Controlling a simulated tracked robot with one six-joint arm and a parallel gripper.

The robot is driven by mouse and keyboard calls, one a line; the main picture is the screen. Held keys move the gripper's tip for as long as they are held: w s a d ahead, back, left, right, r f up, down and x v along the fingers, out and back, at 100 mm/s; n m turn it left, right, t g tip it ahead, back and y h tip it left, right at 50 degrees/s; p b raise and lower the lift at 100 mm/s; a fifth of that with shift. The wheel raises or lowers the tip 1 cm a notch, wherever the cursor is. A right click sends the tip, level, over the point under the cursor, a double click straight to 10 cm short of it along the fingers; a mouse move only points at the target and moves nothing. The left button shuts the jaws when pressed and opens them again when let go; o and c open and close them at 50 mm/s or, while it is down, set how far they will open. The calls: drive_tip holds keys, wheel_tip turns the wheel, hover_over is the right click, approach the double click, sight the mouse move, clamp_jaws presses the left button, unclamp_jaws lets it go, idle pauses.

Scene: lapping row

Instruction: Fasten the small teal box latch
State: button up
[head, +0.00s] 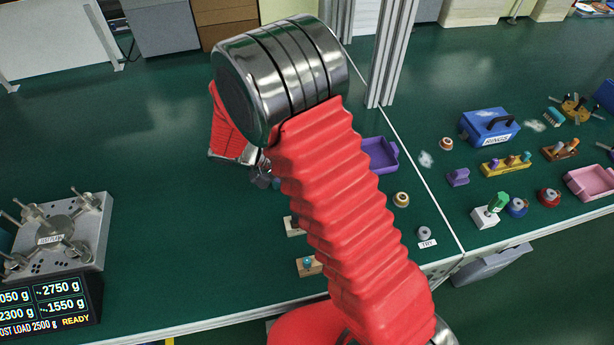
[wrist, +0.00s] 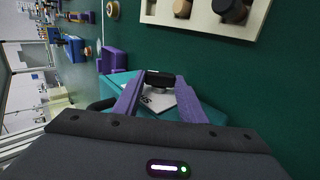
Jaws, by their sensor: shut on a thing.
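The teal box (wrist: 118,82) lies under my gripper in the wrist view, with a white lettered label (wrist: 158,102) on its top and a dark handle-like part at its left. My gripper (wrist: 158,81) has two purple fingers reaching over the box. Its tips are shut on a small black part (wrist: 159,76), which appears to be the latch, at the far side of the box. A grey round piece shows just below the black part. Whether the latch is engaged cannot be told. In the head view my red-sleeved arm hides the box and the fingers.
A purple tray (head: 382,156) stands right of my arm; it also shows in the wrist view (wrist: 112,61). A pale board (wrist: 205,18) with knobs lies beyond the box. A metal fixture (head: 62,235) and display (head: 50,306) stand at left.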

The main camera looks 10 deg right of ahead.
drive_tip(key=shift+a, duration=0.1)
drive_tip(key=o, duration=1.1)
drive_tip(key=shift+c, duration=0.2)
drive_tip(key=v, duration=1.3)
drive_tip(key=shift+a+r, duration=0.2)
drive_tip(key=shift+r, duration=0.1)
